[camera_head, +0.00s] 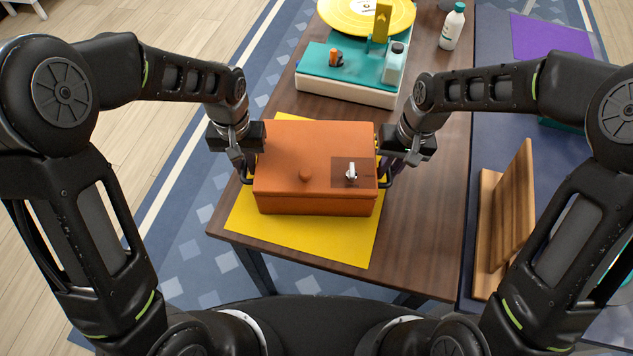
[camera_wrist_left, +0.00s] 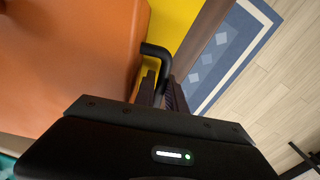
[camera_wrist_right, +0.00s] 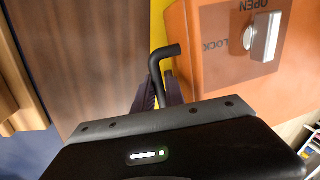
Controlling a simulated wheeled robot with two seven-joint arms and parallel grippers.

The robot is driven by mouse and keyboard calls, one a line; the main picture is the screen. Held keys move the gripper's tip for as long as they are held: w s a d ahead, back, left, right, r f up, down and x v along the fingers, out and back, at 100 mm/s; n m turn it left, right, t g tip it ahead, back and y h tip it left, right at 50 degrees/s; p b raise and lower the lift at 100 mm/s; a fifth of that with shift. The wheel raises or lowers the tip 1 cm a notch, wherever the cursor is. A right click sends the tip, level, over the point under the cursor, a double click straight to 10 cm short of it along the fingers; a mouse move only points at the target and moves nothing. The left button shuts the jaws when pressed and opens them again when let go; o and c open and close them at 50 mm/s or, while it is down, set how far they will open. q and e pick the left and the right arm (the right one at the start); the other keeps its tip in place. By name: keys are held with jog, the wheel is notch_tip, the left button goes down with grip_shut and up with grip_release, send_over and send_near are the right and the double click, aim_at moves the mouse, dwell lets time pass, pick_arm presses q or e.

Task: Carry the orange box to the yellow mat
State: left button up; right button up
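The orange box (camera_head: 305,150) is closed, with a knob and a silver latch (camera_head: 351,171) on top. It is level over the yellow mat (camera_head: 300,237), whose near part shows in front; I cannot tell whether it touches the mat. My left gripper (camera_head: 246,168) is shut on the black handle at the box's left side; this handle (camera_wrist_left: 156,50) also shows in the left wrist view. My right gripper (camera_head: 388,170) is shut on the right handle; this handle (camera_wrist_right: 160,62) also shows in the right wrist view. The box hides the middle of the mat.
The mat lies on a brown wooden table (camera_head: 430,215). A teal and cream device with a yellow disc (camera_head: 366,15) stands behind the box, with a white bottle (camera_head: 453,27) to its right. A wooden stand (camera_head: 508,215) is on the blue surface at right.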

pick_arm(q)
jog(key=o, duration=0.3)
jog(key=shift+r, duration=0.1)
pick_arm(e)
jog(key=o, duration=0.4)
jog(key=shift+r, duration=0.1)
jog(key=shift+c, duration=0.2)
pick_arm(q)
jog(key=shift+o, duration=0.2)
jog(key=shift+r, duration=4)
pick_arm(e)
jog(key=shift+r, duration=0.1)
notch_tip(320, 180, up, 12)
jog(key=d, duration=0.2)
jog(key=shift+f, duration=0.2)
pick_arm(q)
jog(key=shift+s, duration=0.1)
pick_arm(e)
jog(key=shift+d, duration=0.1)
